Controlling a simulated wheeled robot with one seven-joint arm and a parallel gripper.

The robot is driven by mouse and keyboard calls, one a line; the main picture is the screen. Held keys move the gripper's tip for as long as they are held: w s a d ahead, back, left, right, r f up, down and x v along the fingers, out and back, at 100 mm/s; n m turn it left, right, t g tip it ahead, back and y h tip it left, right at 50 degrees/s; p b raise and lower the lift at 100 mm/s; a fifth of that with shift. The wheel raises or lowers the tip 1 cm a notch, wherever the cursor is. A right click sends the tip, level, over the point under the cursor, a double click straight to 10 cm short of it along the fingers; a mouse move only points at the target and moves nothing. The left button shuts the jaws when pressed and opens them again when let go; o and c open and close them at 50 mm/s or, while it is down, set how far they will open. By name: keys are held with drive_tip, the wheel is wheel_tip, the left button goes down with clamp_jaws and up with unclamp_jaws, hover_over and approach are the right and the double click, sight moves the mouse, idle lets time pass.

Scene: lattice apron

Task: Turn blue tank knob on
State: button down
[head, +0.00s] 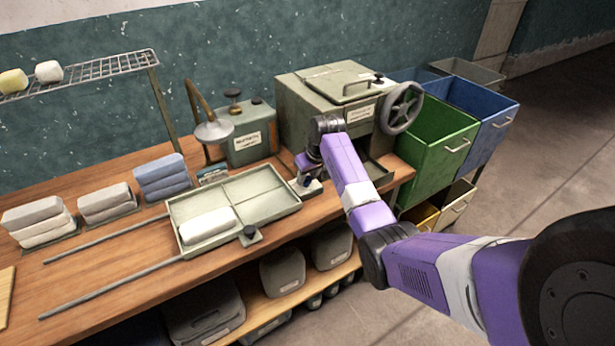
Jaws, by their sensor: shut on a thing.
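My gripper (307,182) is at the right end of the pale green tray (272,216), low over the bench. It is shut on a small dark part at a grey bracket (311,192); my wrist hides most of this part. No plainly blue tank with a knob can be made out. A grey-green tank (250,147) with a white label and dark knobs on top (233,94) stands at the back of the bench, left of my gripper and apart from it. A small blue-topped item (212,174) lies in front of it.
A grey-green press box (300,100) with a handwheel (402,108) stands behind my arm. The tray holds a white block (207,225). Stacked blocks (162,177) and two rails (107,240) are at left. Green (437,150) and blue bins (483,115) stand right.

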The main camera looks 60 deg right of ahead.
drive_tip(key=shift+a, duration=0.1)
drive_tip(key=m+g+h+p, duration=0.1)
drive_tip(key=m, duration=0.2)
drive_tip(key=shift+w+a+m+p, duration=0.1)
drive_tip(key=shift+w+m+p, duration=0.05)
drive_tip(key=shift+m+p, duration=0.25)
drive_tip(key=m, duration=0.2)
drive_tip(key=m+g, duration=0.1)
drive_tip(key=m, duration=0.1)
drive_tip(key=shift+w+m+g+h+b, duration=0.15)
drive_tip(key=shift+m+g+h+b, duration=0.15)
drive_tip(key=shift+h+b, duration=0.1)
drive_tip(key=m+b, duration=0.1)
drive_tip(key=m+g+b, duration=0.1)
drive_tip(key=m, duration=0.1)
drive_tip(key=m+g+b, duration=0.1)
drive_tip(key=m+b, duration=0.1)
drive_tip(key=shift+w+f, duration=0.2)
drive_tip(key=shift+w, duration=0.05)
drive_tip(key=m+g+b, duration=0.1)
drive_tip(key=m+b, duration=0.3)
drive_tip(key=shift+r, duration=0.15)
drive_tip(key=shift+m+g, duration=0.3)
drive_tip(key=shift+r, duration=0.1)
drive_tip(key=c, duration=0.9)
unclamp_jaws()
drive_tip(key=shift+c, duration=0.2)
